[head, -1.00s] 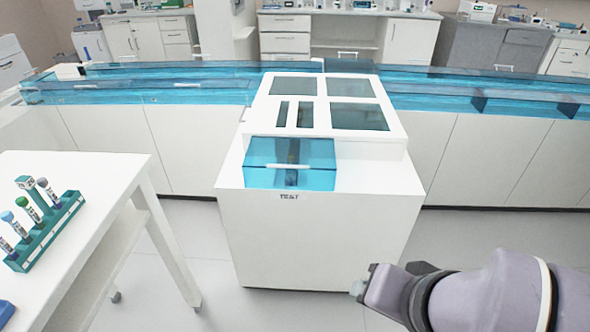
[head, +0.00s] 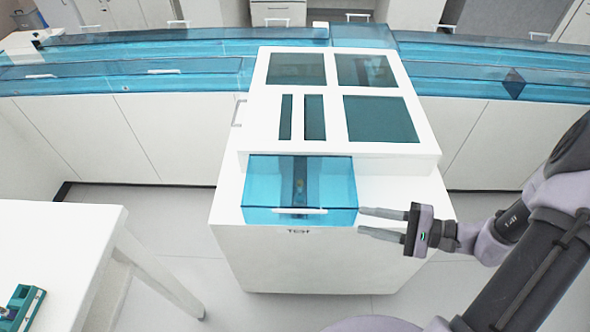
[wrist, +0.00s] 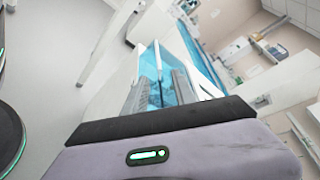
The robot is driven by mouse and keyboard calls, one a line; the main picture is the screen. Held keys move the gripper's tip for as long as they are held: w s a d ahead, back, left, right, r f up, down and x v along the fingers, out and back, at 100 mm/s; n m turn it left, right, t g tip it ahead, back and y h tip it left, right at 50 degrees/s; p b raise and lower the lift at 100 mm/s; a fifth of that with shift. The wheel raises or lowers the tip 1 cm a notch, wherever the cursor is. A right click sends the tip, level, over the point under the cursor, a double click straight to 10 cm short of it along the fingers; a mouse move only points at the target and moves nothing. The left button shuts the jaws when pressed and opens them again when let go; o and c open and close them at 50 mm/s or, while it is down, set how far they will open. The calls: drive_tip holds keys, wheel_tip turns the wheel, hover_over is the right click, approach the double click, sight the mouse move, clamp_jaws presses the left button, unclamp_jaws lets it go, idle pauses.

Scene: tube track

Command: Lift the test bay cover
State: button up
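The test bay cover (head: 300,188) is a clear blue box-shaped lid at the front of the white analyser, above a label reading TEST. It is down, with a white handle bar (head: 300,211) along its front edge. A small dark item shows dimly through it. My gripper (head: 384,223) is just right of the cover, fingers apart and pointing left towards the handle, with nothing between them. In the wrist view the gripper fingers (wrist: 158,92) point at the blue cover, and the white handle shows as a thin bar ahead of them.
The white analyser (head: 262,262) has dark windows on its raised top. A blue-covered track (head: 130,75) runs behind it on both sides. A white table (head: 60,245) with a teal tube rack (head: 20,305) stands at left. Floor is clear between table and analyser.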

sight(301, 210)
drive_tip(key=b+x, duration=0.1)
drive_tip(key=x, duration=0.4)
drive_tip(key=b+x, duration=0.2)
drive_tip(key=x, duration=0.4)
drive_tip(key=b+x, duration=0.1)
drive_tip(key=x, duration=0.5)
drive_tip(key=shift+s+a+f+b, duration=0.1)
drive_tip(key=shift+s+b, duration=0.2)
drive_tip(key=shift+s, duration=0.1)
clamp_jaws()
